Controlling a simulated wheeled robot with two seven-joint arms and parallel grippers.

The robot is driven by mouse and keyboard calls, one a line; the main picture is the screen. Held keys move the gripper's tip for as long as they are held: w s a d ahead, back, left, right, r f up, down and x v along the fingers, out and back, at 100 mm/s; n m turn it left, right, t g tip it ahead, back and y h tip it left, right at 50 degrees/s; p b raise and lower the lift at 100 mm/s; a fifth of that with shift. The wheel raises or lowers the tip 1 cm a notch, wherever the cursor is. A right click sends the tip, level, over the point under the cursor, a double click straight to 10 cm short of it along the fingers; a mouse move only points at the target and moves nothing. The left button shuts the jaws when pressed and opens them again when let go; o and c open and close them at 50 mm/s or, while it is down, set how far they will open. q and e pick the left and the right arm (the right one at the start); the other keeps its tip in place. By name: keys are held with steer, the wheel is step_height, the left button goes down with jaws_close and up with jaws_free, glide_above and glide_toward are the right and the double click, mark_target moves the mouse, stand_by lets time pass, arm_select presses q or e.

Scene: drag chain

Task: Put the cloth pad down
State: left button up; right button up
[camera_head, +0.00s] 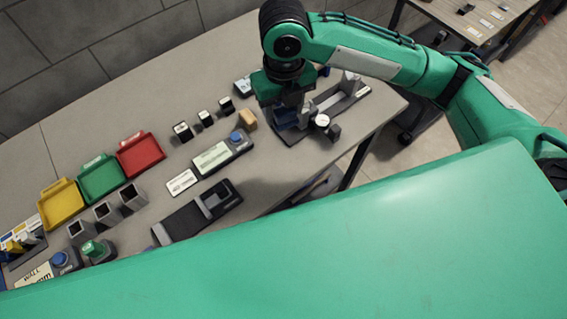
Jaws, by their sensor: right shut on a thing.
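My right gripper (290,113) is at the far right part of the grey table, pointing down over a small dark-based fixture (291,137). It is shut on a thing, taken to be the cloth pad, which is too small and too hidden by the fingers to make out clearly. Whether the held thing touches the fixture cannot be told. My left gripper is not in view.
A tan block (247,119) sits just left of my right gripper. A box with a blue knob (237,137), red (141,154), green (101,179) and yellow (61,204) trays stand further left. My green body hides the lower picture.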

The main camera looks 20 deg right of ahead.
steer(key=shift+s+a+r+n, duration=0.1)
steer(key=shift+a+n, duration=0.1)
steer(key=shift+n, duration=0.8)
steer(key=p, duration=0.3)
glide_above(282, 163)
steer(key=shift+n, duration=0.3)
step_height(282, 163, down, 16)
steer(key=shift+r, duration=0.1)
step_height(282, 163, down, 3)
steer(key=shift+f+p, duration=0.1)
steer(key=shift+p, duration=0.25)
steer(key=shift+f, duration=0.5)
steer(key=shift+f, duration=0.1)
steer(key=o, duration=0.9)
